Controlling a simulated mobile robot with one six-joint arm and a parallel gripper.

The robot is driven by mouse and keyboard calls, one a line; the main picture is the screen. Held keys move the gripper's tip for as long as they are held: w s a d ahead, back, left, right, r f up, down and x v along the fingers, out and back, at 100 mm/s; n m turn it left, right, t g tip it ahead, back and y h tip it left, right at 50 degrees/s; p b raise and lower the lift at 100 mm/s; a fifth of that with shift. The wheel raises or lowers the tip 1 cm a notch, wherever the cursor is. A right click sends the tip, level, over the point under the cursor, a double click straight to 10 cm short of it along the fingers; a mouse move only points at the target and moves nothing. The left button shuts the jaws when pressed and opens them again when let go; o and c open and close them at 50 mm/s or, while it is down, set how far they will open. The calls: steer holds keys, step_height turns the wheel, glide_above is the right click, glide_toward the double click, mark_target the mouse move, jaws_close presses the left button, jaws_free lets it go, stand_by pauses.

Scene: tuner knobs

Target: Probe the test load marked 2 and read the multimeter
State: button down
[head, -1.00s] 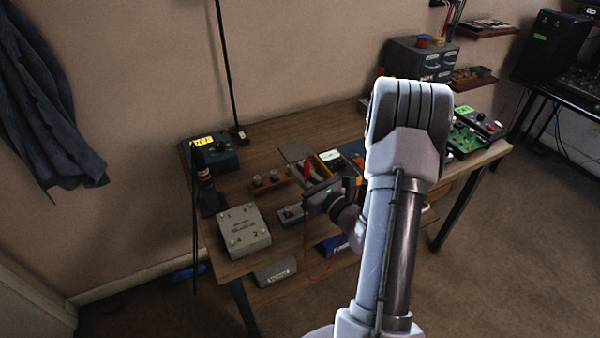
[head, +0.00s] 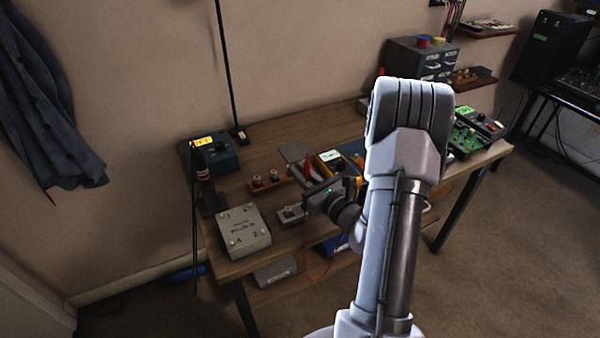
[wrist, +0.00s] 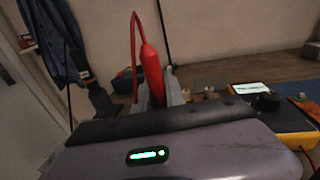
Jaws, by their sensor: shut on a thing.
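My gripper (head: 312,179) is shut on a red probe (wrist: 152,75), which stands upright with its red lead looping up and to the left. In the head view the probe (head: 306,168) shows only as a small red shape above the table; its tip is hidden. The grey test-load box (head: 243,245) lies to the left of my gripper, apart from it, with posts at numbered corners. The mark 2 (head: 256,236) is at its near right corner. The yellow multimeter (head: 331,169) lies behind my gripper; it also shows at right in the wrist view (wrist: 285,122). Its lit screen is unreadable.
A wooden block with knobs (head: 270,184) and a small grey unit (head: 291,216) sit near my gripper. A green circuit board (head: 464,140) lies far right.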

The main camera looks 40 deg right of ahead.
mark_target(305, 162)
steer(key=shift+r, duration=0.1)
step_height(305, 162, up, 5)
steer(key=p, duration=0.4)
stand_by(0.3)
